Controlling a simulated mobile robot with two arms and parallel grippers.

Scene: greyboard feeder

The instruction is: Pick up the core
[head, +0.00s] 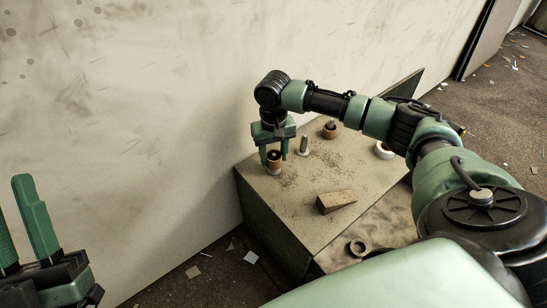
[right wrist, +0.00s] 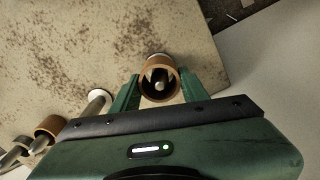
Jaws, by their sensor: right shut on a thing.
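My right gripper (head: 274,160) is shut on a brown cardboard core (head: 274,157) near the left corner of the box-like stand. In the right wrist view the core (right wrist: 146,82) sits between the two green fingers of this gripper (right wrist: 157,92). I cannot tell whether the core touches that base. My left gripper (head: 20,222) is at the lower left, with its fingers apart and empty, away from the stand.
A bare peg (head: 304,145) stands right of the held core. Another brown core (head: 328,133) is behind it. A white ring (head: 383,151), a wooden wedge (head: 337,201) and a dark ring (head: 358,247) lie around. A pale wall (head: 140,130) rises close to the left.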

